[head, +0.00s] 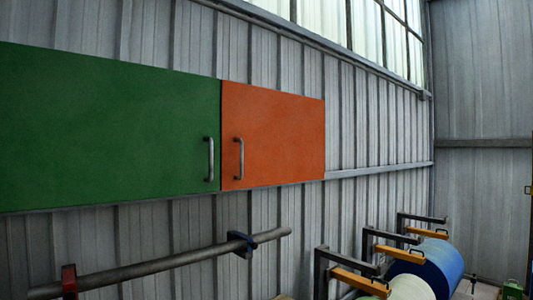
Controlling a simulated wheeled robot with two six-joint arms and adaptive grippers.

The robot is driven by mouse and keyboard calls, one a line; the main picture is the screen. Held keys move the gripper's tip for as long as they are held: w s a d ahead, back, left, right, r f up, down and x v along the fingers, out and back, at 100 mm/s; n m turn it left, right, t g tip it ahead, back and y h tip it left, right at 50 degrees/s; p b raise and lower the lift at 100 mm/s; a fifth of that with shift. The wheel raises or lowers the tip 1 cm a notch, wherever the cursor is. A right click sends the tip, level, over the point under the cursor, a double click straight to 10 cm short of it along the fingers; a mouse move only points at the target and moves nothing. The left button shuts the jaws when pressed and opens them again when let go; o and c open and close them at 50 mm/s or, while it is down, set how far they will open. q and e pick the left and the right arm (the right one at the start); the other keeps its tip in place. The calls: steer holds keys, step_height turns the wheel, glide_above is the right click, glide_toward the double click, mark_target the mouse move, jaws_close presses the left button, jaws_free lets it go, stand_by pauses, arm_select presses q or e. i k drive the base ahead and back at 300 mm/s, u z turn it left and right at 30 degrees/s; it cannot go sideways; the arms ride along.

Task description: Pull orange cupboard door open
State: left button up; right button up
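The orange cupboard door (280,135) is on the wall in the middle of the head view and looks closed. Its grey vertical bar handle (240,158) sits near its left edge. A larger green door (110,130) adjoins it on the left and also looks closed, with a similar handle (210,159) near its right edge. Neither of my grippers shows in the head view.
Below the cupboards a grey pipe (170,262) runs along the wall on brackets. At the lower right, a blue roll (438,265) and a pale roll (410,288) sit by grey frames with orange arms (362,281). The space right of the orange door is bare corrugated wall.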

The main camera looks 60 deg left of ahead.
mark_target(269, 137)
steer(key=u, duration=0.65)
steer(key=i, duration=1.05)
steer(key=u, duration=0.9)
